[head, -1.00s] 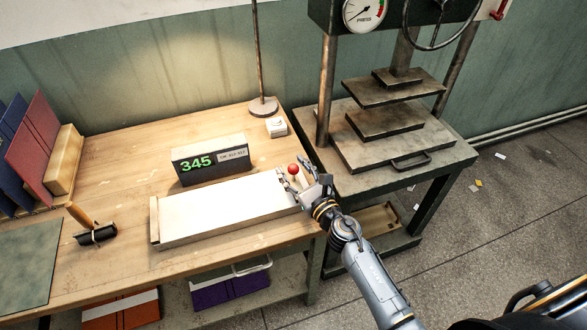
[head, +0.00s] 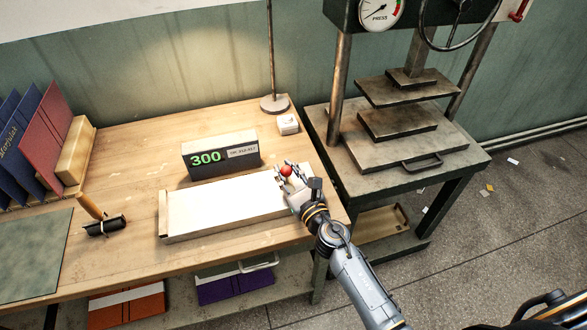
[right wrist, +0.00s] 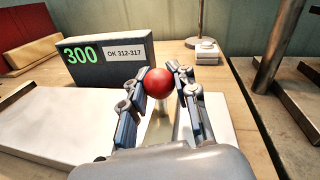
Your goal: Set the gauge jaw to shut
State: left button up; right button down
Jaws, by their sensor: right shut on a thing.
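The gauge is a long pale bed (head: 215,208) on the wooden bench, with a raised end strip at its left end. A red ball knob (head: 286,171) stands at its right end; it also shows in the right wrist view (right wrist: 158,82). My right gripper (head: 287,176) is shut on the knob, with its fingers on both sides of it. Behind the bed, a dark display box (head: 220,156) reads 300 in green, and its label reads "OK 312-317". The jaw itself is partly hidden by my right gripper. My left gripper is not in view.
A press (head: 405,150) stands on its own table to the right. A lamp stand (head: 274,104) and a small white block (head: 288,124) are at the back.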

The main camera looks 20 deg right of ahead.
jog(key=shift+s+a+f, duration=0.15)
jog(key=shift+a+f, duration=0.05)
jog(key=c, duration=1.4)
grip_release()
jog(key=o, duration=0.4)
jog(key=shift+s+a+r, duration=0.1)
jog(key=shift+r, duration=0.1)
jog(key=shift+c, duration=0.2)
jog(key=shift+s+d+f, duration=0.1)
jog(key=shift+s+d, duration=0.15)
jog(key=shift+s, duration=0.05)
jog(key=v, duration=1.1)
jog(key=shift+s, duration=0.2)
